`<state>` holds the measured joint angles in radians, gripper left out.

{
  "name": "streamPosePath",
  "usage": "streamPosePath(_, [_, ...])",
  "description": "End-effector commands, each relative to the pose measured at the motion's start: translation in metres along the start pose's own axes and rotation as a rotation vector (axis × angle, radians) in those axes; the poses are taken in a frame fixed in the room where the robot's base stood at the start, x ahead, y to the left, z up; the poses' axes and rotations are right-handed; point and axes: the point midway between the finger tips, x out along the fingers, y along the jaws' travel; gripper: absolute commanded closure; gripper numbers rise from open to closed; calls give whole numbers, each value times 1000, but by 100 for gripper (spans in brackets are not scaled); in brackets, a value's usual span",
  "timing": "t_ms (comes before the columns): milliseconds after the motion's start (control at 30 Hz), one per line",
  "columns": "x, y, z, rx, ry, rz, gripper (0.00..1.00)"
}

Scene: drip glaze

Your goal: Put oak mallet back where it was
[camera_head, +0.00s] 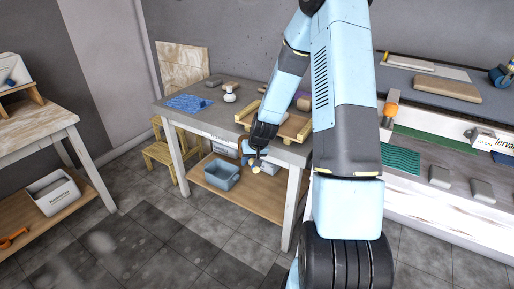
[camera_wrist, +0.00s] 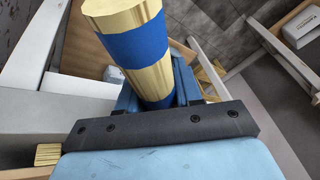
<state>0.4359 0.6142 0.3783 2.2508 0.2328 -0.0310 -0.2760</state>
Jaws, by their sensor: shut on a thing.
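My gripper (camera_head: 253,158) hangs in front of the grey-topped table's front edge, above the lower shelf. It is shut on a pale wooden cylinder with blue bands (camera_wrist: 140,45), which seems to be part of the oak mallet. In the wrist view the cylinder rises tilted between the blue fingers (camera_wrist: 155,95) of my gripper and hides much of them. In the head view only a small yellowish end (camera_head: 256,169) shows below the gripper. The rest of the mallet cannot be made out.
The grey-topped table (camera_head: 222,118) bears a blue cloth (camera_head: 188,103), a white rounded object (camera_head: 229,94) and a wooden tray (camera_head: 292,129) partly behind my arm. A blue-grey bin (camera_head: 222,175) stands on its lower shelf (camera_head: 262,203). A wooden chair (camera_head: 160,152) is at its left. Floor is free between the tables.

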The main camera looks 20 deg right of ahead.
Motion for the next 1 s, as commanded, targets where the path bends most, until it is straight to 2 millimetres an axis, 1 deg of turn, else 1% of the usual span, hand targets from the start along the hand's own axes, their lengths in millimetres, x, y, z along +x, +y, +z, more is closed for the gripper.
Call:
streamPosePath(33, [9, -2, 3, -20, -6, -8, 100])
streamPosePath(100, [20, -7, 6, -54, -13, -20, 100])
streamPosePath(333, [51, -17, 17, -148, -31, -54, 100])
streamPosePath(400, [48, -16, 15, -145, -26, -49, 100])
streamPosePath(1000, [48, -16, 14, -147, -21, -48, 100])
